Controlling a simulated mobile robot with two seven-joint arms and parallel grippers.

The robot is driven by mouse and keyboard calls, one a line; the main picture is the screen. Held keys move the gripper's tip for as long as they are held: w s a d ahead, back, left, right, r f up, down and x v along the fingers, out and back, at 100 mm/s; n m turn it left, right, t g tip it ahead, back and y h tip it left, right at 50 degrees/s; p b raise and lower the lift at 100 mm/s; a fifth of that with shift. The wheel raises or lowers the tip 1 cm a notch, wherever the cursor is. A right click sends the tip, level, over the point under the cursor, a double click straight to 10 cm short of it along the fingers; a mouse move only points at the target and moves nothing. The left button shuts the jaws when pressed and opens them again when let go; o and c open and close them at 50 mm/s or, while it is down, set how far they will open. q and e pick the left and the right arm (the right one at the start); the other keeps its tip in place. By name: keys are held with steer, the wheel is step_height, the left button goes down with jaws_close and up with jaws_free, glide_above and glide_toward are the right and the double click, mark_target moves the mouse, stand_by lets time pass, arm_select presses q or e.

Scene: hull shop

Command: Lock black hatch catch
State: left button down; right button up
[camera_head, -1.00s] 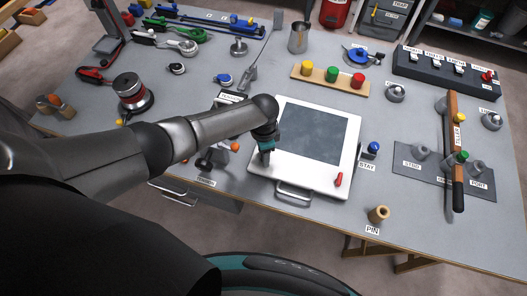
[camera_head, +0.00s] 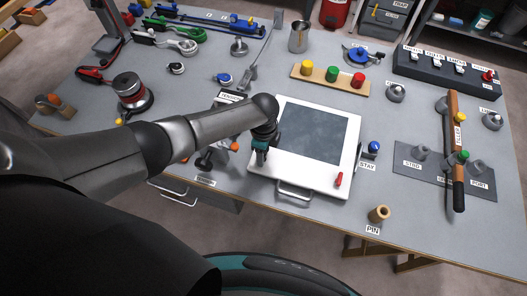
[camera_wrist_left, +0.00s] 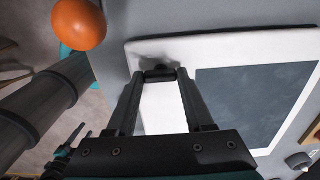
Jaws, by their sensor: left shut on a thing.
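The hatch (camera_head: 270,172) is a white frame around a dark grey pane, lying closed on the bench; its frame and pane also show in the left wrist view (camera_wrist_left: 218,60). My left gripper (camera_head: 262,160) is at the hatch's left edge, pointing down. In the left wrist view its fingers (camera_wrist_left: 160,74) come together on the small black hatch catch (camera_wrist_left: 158,70), which is mostly hidden between the fingertips. In the head view the gripper covers the catch. A red catch (camera_head: 338,180) sits at the frame's lower right corner. My right gripper is not in view.
An orange knob (camera_head: 235,146) stands close left of my gripper and looms large in the left wrist view (camera_wrist_left: 79,24). A silver handle (camera_head: 294,193) is at the hatch's front edge. A blue-topped stay (camera_head: 373,148) stands right of the hatch, a wooden pin (camera_head: 379,214) in front.

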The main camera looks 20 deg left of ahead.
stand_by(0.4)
arm_select(q)
steer(key=shift+c, duration=1.4)
jaws_free()
steer(key=shift+r, duration=0.1)
step_height(320, 180, up, 15)
steer(key=p, duration=0.2)
steer(key=shift+p, duration=0.3)
steer(key=shift+s+d, duration=0.1)
